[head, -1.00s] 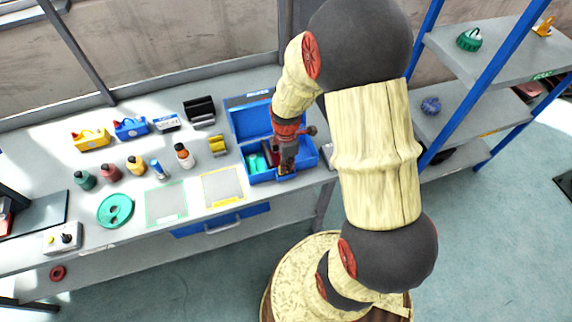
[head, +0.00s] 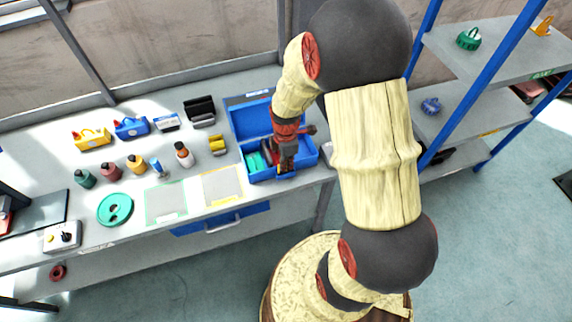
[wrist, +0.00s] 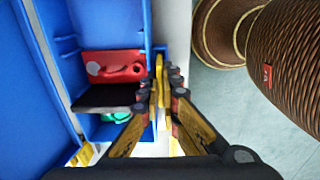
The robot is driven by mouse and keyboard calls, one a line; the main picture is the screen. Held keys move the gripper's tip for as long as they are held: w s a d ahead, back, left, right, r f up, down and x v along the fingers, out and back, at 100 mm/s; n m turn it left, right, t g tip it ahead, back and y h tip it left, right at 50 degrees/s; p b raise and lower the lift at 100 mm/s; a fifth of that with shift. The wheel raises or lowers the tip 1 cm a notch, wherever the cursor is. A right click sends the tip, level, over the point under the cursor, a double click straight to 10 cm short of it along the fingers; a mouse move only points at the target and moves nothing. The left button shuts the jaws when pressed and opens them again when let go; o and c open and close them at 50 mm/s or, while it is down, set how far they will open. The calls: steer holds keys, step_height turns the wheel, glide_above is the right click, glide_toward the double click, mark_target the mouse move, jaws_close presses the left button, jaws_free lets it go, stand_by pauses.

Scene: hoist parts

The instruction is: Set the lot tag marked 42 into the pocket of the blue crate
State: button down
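The blue crate (head: 304,157) stands open at the right end of the bench, with its lid raised at the back. In the wrist view its wall (wrist: 147,30) runs just left of my fingers. My gripper (head: 287,170) is at the crate's front right part. In the wrist view my gripper (wrist: 160,92) is shut on a thin yellow tag (wrist: 159,68), seen edge-on and upright at the crate's outer wall. Its marking cannot be read. A small blue part shows at the tag's far end; whether the tag is inside the pocket, I cannot tell.
A red piece (wrist: 112,66) and a green piece (wrist: 117,116) lie inside the crate. Left on the bench are a white-grey panel (head: 222,186), a bottle (head: 183,155), a yellow holder (head: 217,145) and a green disc (head: 115,209). A blue-post shelf (head: 475,75) stands to the right.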

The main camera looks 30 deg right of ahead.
mark_target(287, 174)
steer(key=shift+s+a+f, duration=0.2)
steer(key=shift+s+f, duration=0.75)
steer(key=shift+f, duration=0.25)
steer(key=c, duration=2.3)
jaws_free()
steer(key=shift+w+f, duration=0.1)
steer(key=shift+c, duration=0.2)
steer(key=shift+o, duration=0.5)
steer(key=shift+w+d+f+g, duration=0.25)
steer(key=shift+w+g, duration=0.05)
steer(key=shift+w, duration=0.2)
steer(key=shift+o, duration=0.6)
steer(key=shift+w, duration=0.2)
steer(key=shift+o, duration=0.8)
steer(key=shift+s+a+r, duration=0.1)
steer(key=shift+a+r, duration=0.15)
steer(key=shift+r, duration=0.1)
steer(key=shift+d, duration=0.1)
steer(key=shift+r, duration=0.15)
steer(key=o, duration=0.6)
steer(key=shift+d, duration=0.1)
steer(key=shift+c, duration=0.2)
